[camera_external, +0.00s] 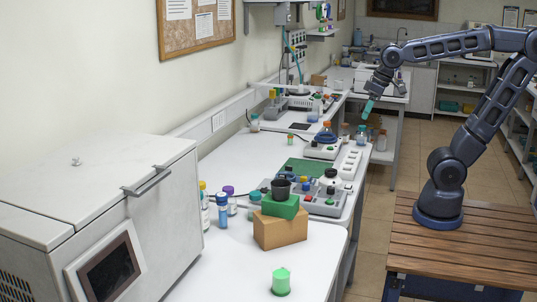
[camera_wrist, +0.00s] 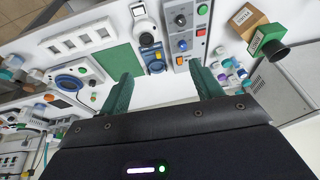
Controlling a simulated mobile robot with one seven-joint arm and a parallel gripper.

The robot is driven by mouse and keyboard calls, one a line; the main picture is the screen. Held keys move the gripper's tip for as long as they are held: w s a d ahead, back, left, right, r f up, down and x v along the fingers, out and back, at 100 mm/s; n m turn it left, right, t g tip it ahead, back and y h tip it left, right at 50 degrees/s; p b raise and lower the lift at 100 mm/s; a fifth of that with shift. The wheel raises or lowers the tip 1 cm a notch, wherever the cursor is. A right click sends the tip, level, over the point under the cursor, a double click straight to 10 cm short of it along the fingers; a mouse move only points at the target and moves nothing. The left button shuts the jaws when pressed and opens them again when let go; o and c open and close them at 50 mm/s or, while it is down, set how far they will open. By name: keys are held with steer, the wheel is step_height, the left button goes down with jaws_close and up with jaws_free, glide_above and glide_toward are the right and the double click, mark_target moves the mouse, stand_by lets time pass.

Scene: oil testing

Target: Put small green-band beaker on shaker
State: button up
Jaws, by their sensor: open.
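My gripper (camera_external: 368,106) is raised over the right edge of the white bench in the external view, its teal fingers pointing down. In the wrist view the two green fingers (camera_wrist: 165,80) are apart with nothing between them. A small vessel with a green and orange look (camera_external: 290,139) stands on the bench left of a white device; it may be the green-band beaker, but it is too small to tell. That white device (camera_external: 322,150), possibly the shaker, shows a blue round part in the wrist view (camera_wrist: 70,82). My gripper touches neither.
A green mat (camera_external: 305,168), a grey control panel (camera_external: 322,209) and a white socket strip (camera_external: 349,165) lie on the bench. A cardboard box (camera_external: 280,230) carries a green block and black cup. A translucent green vessel (camera_external: 281,282) stands at the front. Several bottles crowd the bench.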

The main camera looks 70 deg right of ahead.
steer(key=s+d+f, duration=0.2)
steer(key=s+d, duration=0.2)
steer(key=s, duration=0.3)
steer(key=shift+d+f+t+h, duration=0.25)
steer(key=shift+f+t+h, duration=0.05)
steer(key=shift+f, duration=0.1)
stand_by(0.8)
